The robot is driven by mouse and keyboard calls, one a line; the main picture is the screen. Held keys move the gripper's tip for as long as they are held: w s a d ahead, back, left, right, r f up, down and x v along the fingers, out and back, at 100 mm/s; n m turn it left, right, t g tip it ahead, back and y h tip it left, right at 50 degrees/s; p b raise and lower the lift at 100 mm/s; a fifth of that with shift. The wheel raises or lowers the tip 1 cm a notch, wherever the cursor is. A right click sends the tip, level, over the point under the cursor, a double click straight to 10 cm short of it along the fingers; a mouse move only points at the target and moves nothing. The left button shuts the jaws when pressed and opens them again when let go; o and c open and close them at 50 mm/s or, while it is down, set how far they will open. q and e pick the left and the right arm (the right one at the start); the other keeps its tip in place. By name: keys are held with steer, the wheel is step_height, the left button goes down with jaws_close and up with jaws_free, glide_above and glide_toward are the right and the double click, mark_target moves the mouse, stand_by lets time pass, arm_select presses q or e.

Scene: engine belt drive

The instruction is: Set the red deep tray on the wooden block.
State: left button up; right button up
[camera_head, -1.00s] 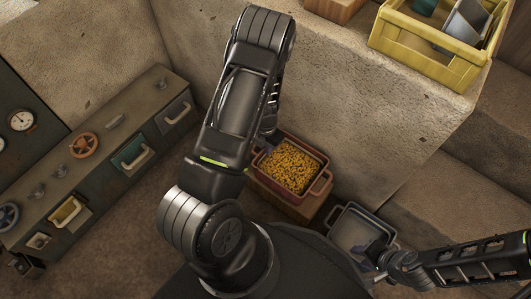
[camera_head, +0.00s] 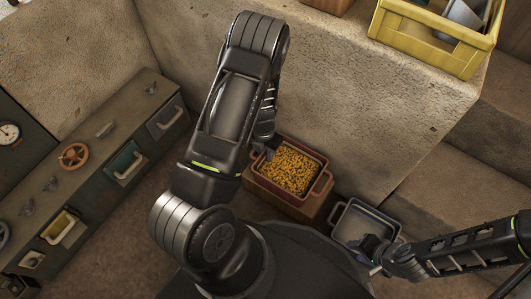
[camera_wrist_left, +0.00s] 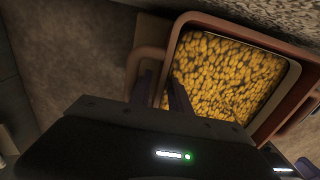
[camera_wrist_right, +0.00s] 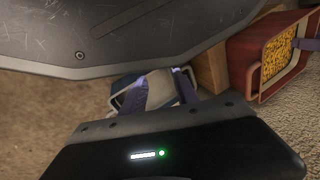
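The red deep tray (camera_head: 312,190), full of yellow pieces (camera_head: 290,168), is upright at or on the wooden block (camera_head: 306,210); whether it rests fully on it is unclear. My left gripper (camera_head: 262,145) is at the tray's left end in the head view. In the left wrist view my left fingers (camera_wrist_left: 163,90) straddle the tray's rim by a handle (camera_wrist_left: 147,54), one finger inside the tray; whether they clamp it is unclear. My right gripper (camera_wrist_right: 158,90) is open, its fingers apart over the grey tray (camera_wrist_right: 122,82). The right wrist view also shows the block's side (camera_wrist_right: 210,70).
The grey tray (camera_head: 350,222) stands on the floor right of the block. A stone ledge (camera_head: 370,90) rises behind, with a yellow crate (camera_head: 425,45) on top. A dark cabinet with handles (camera_head: 105,165) stands at the left. The floor between the cabinet and my body is clear.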

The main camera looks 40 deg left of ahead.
arm_select(q)
steer(key=shift+r, duration=0.1)
step_height(320, 180, up, 12)
steer(key=p, duration=0.6)
steer(key=shift+a, duration=0.25)
stand_by(0.4)
steer(key=s+d+f+m, duration=0.5)
steer(key=s+d+m, duration=0.55)
steer(key=m, duration=0.75)
steer(key=s+d+r+m+h, duration=0.1)
steer(key=d+m, duration=0.6)
steer(key=m, duration=0.1)
steer(key=s+d+r+m+t+h, duration=0.1)
steer(key=s+d+m+h, duration=0.1)
steer(key=d+m, duration=0.4)
steer(key=shift+s+d+r+m, duration=0.15)
steer(key=shift+d+r+m, duration=0.15)
steer(key=shift+m, duration=0.8)
